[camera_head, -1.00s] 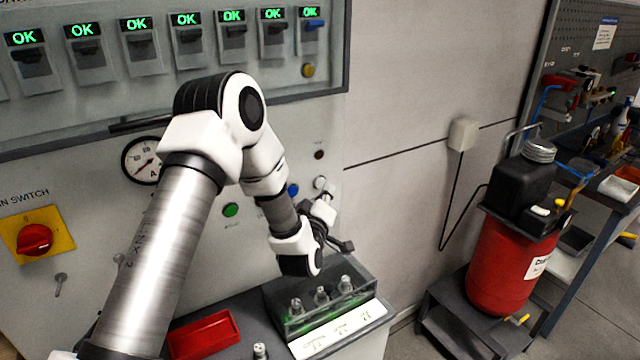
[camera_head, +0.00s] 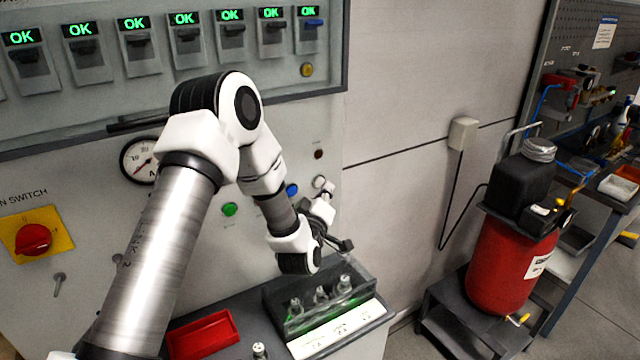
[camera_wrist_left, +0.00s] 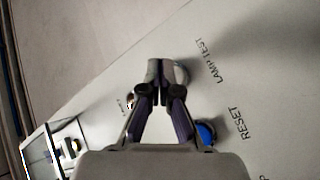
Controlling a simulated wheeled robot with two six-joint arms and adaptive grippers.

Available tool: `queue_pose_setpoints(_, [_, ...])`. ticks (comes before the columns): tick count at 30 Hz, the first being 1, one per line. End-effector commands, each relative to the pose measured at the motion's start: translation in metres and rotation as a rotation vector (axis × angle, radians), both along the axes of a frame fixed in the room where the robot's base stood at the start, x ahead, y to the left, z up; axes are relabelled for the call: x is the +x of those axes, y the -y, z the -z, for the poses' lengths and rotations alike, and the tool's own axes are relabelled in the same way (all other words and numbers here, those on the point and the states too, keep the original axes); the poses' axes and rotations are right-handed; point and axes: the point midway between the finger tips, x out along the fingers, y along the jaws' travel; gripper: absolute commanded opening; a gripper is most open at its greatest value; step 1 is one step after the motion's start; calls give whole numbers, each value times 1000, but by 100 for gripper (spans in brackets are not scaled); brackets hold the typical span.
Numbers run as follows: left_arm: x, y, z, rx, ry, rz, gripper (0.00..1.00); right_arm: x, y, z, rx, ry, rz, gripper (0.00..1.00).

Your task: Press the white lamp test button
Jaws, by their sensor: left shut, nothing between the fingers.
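The white lamp test button (camera_head: 319,181) is on the right part of the grey panel. In the left wrist view the button (camera_wrist_left: 182,74) shows beside the fingertips, partly hidden by them, next to the label LAMP TEST. My left gripper (camera_head: 329,187) is in front of the panel with its tips close to the button. In the left wrist view the fingers of this gripper (camera_wrist_left: 163,72) are closed together with nothing between them. I cannot tell whether the tips touch the button. My right gripper is not in view.
A blue button (camera_head: 292,190) labelled RESET and a green button (camera_head: 229,209) are left of the white one. A small dark red lamp (camera_head: 319,154) is above. A clear-covered box (camera_head: 366,271) and a red tray (camera_head: 203,335) are below. A red tank (camera_head: 500,262) stands right.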

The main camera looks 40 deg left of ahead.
Motion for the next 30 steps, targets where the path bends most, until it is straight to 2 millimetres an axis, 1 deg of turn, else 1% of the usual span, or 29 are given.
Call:
queue_pose_setpoints(3, [1,-4,0,-1,0,-1,0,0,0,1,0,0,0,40])
queue_pose_setpoints(14, [1,-5,0,0,1,-1,0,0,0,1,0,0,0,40])
queue_pose_setpoints(30, [4,-11,-1,0,1,-2,0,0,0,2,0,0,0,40])
